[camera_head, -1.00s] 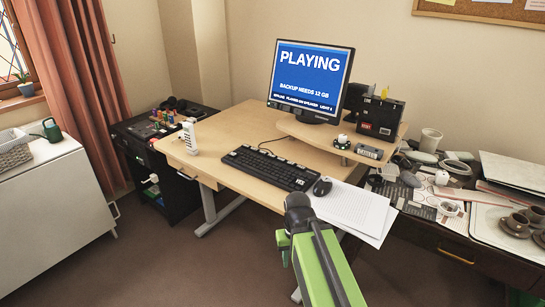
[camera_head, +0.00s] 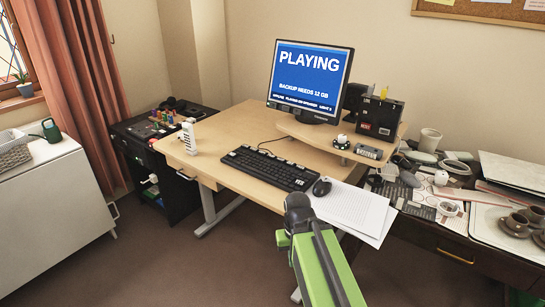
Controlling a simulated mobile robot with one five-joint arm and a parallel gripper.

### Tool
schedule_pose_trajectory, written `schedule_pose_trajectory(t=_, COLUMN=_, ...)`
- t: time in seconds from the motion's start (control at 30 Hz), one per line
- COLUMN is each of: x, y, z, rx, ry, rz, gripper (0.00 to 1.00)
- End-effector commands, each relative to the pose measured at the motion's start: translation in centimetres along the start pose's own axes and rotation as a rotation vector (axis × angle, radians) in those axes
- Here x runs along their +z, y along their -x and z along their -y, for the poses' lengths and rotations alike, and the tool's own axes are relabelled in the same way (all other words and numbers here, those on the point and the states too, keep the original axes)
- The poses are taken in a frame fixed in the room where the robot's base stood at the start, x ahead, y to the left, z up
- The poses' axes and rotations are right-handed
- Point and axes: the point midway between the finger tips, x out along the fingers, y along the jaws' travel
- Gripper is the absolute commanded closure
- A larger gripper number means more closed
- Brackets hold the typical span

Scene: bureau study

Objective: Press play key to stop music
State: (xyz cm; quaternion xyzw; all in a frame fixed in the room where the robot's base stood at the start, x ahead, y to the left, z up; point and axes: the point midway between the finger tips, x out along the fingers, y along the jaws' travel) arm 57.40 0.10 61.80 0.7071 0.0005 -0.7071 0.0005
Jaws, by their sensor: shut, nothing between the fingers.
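A black keyboard (camera_head: 269,168) lies on the wooden desk (camera_head: 225,145). The play key cannot be made out among its keys at this size. The monitor (camera_head: 310,80) behind it shows "PLAYING" in large white letters on blue, with smaller lines below, one reading "BACKUP NEEDS 12 GB". My green arm reaches in from the bottom, and its dark end, my gripper (camera_head: 297,200), is near the desk's front edge, in front of the keyboard and mouse in the picture. It holds nothing visible, and its fingers are hard to make out.
A black mouse (camera_head: 322,187) and white papers (camera_head: 352,208) lie right of the keyboard. A white handset (camera_head: 189,138) stands at the desk's left. The side table (camera_head: 458,235) on the right is cluttered. The desk between handset and keyboard is clear.

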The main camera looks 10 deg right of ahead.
Motion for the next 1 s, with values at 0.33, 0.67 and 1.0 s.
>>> schedule_pose_trajectory(t=0.33, x=0.0, y=0.0, z=0.0, rx=0.0, ry=0.0, rz=0.0, gripper=1.0)
schedule_pose_trajectory(t=0.67, x=0.0, y=0.0, z=0.0, rx=0.0, ry=0.0, rz=0.0, gripper=1.0)
schedule_pose_trajectory(t=1.0, x=0.0, y=0.64, z=0.0, rx=0.0, ry=0.0, rz=0.0, gripper=1.0)
